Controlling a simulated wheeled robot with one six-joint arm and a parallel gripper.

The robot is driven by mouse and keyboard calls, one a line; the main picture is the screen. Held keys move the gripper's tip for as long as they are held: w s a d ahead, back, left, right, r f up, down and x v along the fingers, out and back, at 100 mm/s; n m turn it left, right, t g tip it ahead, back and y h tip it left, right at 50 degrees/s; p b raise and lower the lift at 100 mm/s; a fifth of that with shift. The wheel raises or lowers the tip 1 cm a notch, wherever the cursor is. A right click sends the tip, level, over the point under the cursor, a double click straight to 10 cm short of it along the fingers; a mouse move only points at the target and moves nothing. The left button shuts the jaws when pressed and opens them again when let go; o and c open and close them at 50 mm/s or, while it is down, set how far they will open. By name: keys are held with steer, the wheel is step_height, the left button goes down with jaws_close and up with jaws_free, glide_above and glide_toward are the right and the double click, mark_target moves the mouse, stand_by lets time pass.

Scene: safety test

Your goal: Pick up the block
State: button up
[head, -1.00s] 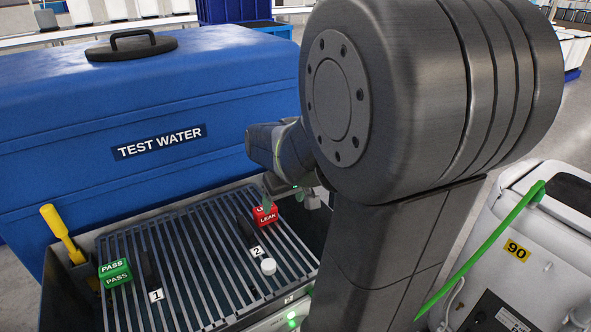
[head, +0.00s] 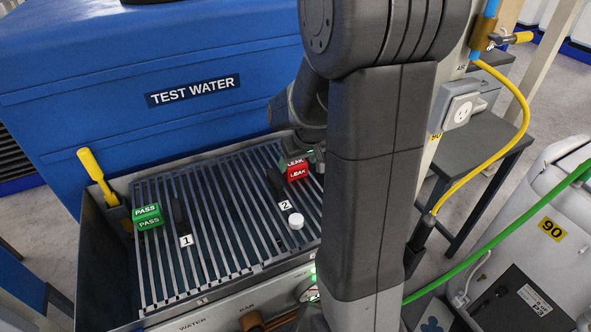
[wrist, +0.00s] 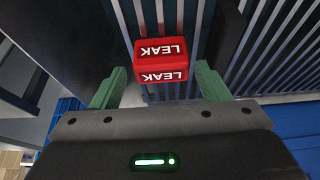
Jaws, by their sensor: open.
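A red block marked LEAK (head: 297,172) sits on the slatted grating near its far right side. In the wrist view the red block (wrist: 161,60) lies between the tips of my two green fingers, with a gap visible on each side. My gripper (wrist: 160,72) is open and around the near part of the block, holding nothing. In the head view my arm hides most of the gripper, just behind the block. A green block marked PASS (head: 147,217) sits at the left side of the grating.
The grating (head: 215,235) also carries black pieces by labels 1 (head: 186,240) and 2 (head: 285,205), and a white cap (head: 295,221). A yellow-handled tool (head: 95,170) stands at the left rim. The blue TEST WATER tank (head: 100,110) rises behind. A green hose (head: 500,240) runs at right.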

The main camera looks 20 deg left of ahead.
mark_target(296, 164)
steer(key=x, duration=0.4)
steer(key=shift+w+a, duration=0.1)
steer(key=shift+a, duration=0.15)
steer(key=c, duration=0.8)
steer(key=shift+o, duration=0.2)
steer(key=shift+r, duration=0.1)
